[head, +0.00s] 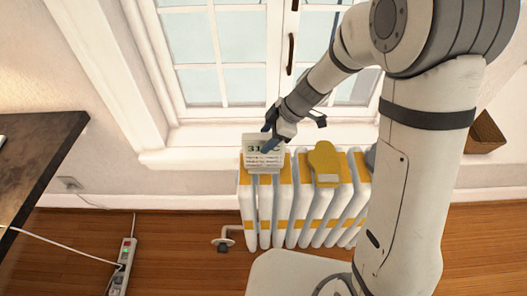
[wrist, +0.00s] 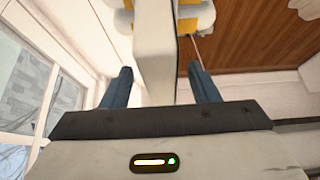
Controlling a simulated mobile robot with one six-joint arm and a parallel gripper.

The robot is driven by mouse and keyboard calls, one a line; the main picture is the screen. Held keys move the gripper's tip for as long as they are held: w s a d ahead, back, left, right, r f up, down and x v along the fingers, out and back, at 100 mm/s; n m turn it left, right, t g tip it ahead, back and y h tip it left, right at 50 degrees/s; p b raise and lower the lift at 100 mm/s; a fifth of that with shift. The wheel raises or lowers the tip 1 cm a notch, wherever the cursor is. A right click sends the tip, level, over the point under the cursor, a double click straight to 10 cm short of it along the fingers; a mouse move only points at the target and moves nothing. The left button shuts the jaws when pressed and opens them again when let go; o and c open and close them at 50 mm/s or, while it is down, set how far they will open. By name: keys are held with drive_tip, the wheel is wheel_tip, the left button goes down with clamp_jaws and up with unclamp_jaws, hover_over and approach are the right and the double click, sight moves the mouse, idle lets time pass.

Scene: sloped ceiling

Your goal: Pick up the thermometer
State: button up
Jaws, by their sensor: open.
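The thermometer (head: 254,158) is a white box with a digital display. It stands upright on top of the white and yellow radiator, at its left end, below the window. My gripper (head: 268,137) is at the thermometer's upper right in the head view and covers part of its display. In the wrist view, the thermometer (wrist: 154,50) shows edge-on as a pale slab between the two blue fingers of my gripper (wrist: 160,88). The fingers are open, with a visible gap on each side of the slab.
The window sill (head: 200,155) runs behind. A dark table (head: 40,160) is at the left, and a power strip (head: 123,265) lies on the wooden floor. A brown box (head: 485,133) is at the right.

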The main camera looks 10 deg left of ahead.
sight(261, 144)
drive_tip(key=x, duration=0.3)
drive_tip(key=shift+a+f, duration=0.25)
drive_tip(key=shift+f, duration=0.05)
drive_tip(key=shift+f+b, duration=0.1)
drive_tip(key=shift+b, duration=0.2)
drive_tip(key=c, duration=1.1)
drive_tip(key=shift+c, duration=0.3)
